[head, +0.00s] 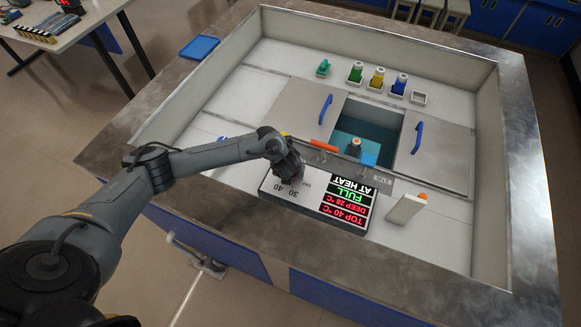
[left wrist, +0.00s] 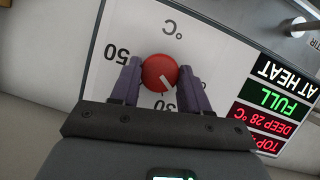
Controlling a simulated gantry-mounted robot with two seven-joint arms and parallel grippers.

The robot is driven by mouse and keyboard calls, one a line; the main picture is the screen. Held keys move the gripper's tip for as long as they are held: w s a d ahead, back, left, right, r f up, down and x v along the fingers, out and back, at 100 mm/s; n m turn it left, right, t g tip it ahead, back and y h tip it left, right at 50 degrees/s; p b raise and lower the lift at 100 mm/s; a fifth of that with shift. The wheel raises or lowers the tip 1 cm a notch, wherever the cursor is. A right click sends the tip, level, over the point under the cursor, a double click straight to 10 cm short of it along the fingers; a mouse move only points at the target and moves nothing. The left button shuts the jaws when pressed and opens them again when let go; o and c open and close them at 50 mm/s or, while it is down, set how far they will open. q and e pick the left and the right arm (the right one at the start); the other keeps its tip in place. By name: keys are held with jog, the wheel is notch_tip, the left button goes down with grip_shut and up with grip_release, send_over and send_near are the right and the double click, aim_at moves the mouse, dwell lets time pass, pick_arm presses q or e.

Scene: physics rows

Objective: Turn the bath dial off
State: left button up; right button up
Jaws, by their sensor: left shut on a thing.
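The bath dial is a round red knob (left wrist: 160,73) on a white scale face in the left wrist view, with a pale pointer mark toward its lower right. Figures 50 and 30 and a °C sign show upside down around it. My left gripper (left wrist: 158,88) has its dark fingers on either side of the knob, shut on it. In the head view my left gripper (head: 288,179) is over the left part of the control box (head: 312,210) and hides the dial. The box's display (head: 349,201) reads TOP 40 °C, DEEP 28 °C, FULL, AT HEAT.
Behind the box is a water bath (head: 372,118) between two covers with blue handles (head: 326,109). Several coloured bottles (head: 377,78) stand in holders at the back. An orange-handled tool (head: 324,146) lies close behind the gripper.

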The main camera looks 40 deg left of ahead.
pick_arm(q)
jog(key=n+p, duration=0.2)
jog(key=n+g+y+p, duration=0.1)
jog(key=shift+w+d+r+n+p, duration=0.1)
jog(key=shift+d+r+n+p, duration=0.05)
jog(key=shift+r+n+p, duration=0.2)
jog(key=shift+f+n+g+y+p, duration=0.15)
jog(key=shift+n+g+y+p, duration=0.1)
jog(key=shift+n+p, duration=0.55)
jog(key=shift+f+n+g+y+p, duration=0.15)
jog(key=shift+n+g+p, duration=0.1)
jog(key=shift+n+p, duration=0.5)
jog(key=o, duration=1)
jog(key=shift+o, duration=0.2)
jog(key=p+v, duration=0.4)
jog(key=v, duration=0.6)
jog(key=shift+r, duration=0.35)
